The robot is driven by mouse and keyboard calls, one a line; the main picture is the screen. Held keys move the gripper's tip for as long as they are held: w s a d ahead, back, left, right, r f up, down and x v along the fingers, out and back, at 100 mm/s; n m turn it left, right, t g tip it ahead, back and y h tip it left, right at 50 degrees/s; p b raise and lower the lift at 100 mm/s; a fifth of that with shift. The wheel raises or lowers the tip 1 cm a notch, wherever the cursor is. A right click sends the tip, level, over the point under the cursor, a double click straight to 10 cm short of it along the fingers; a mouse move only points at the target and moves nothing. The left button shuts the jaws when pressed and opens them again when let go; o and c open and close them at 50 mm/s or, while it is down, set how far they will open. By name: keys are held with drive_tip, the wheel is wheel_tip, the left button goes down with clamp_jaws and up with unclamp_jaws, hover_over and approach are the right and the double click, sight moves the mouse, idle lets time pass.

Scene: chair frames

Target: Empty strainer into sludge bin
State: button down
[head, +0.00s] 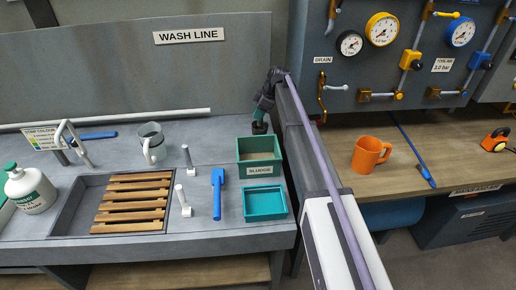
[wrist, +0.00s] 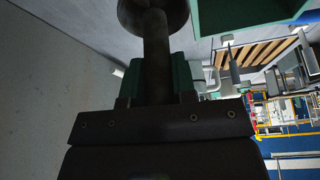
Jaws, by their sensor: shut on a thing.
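The sludge bin (head: 242,157) is an open green box with a SLUDGE label, on the grey bench near its right end. In the head view my gripper (head: 262,112) is at the bin's back edge, pointing down. It is shut on a dark stem with a wide round end, which looks like the strainer (head: 259,128). In the wrist view the strainer (wrist: 155,45) stands out between the green finger pads, its round end cut off by the top edge. The bin (wrist: 250,22) shows to its right there. Whether the strainer holds anything is hidden.
A teal tray (head: 265,217) stands in front of the bin. An upright grey panel (head: 215,80) backs the bench.

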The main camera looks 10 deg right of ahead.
wheel_tip(320, 180, up, 5)
drive_tip(key=p, duration=0.5)
drive_tip(key=shift+r, duration=0.2)
drive_tip(key=shift+f, duration=0.2)
